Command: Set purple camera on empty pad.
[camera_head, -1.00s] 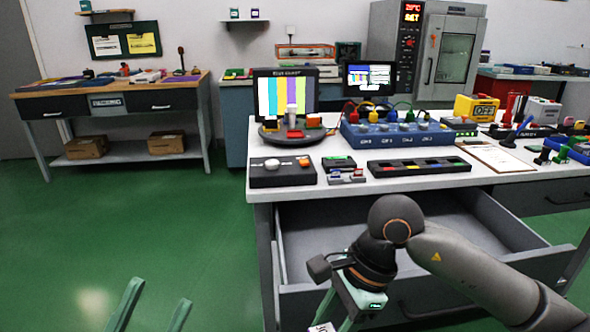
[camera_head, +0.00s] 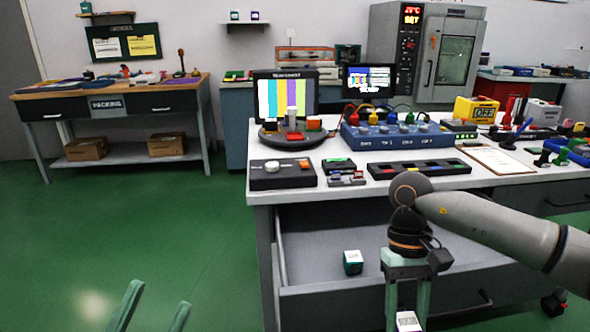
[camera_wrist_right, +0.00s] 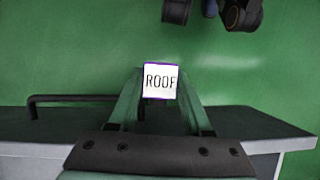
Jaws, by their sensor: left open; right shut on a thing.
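My right gripper (camera_head: 407,312) points down over the front edge of the open drawer, shut on a small box with a white label (camera_head: 408,321). In the right wrist view this box (camera_wrist_right: 160,81) reads "ROOF" and has thin purple edges, so it looks like the purple camera. It sits between the fingertips (camera_wrist_right: 160,95). My left gripper (camera_head: 158,298) is open and empty at the bottom left, over the green floor. A long black tray (camera_head: 380,173) with recesses and a round dark stand (camera_head: 268,138) are on the bench. I cannot tell which holds the empty pad.
The open grey drawer (camera_head: 320,240) juts out below the white bench (camera_head: 262,190). A black box with a knob (camera_head: 282,180) and a blue control box (camera_head: 395,138) stand on the bench. The floor at left is clear.

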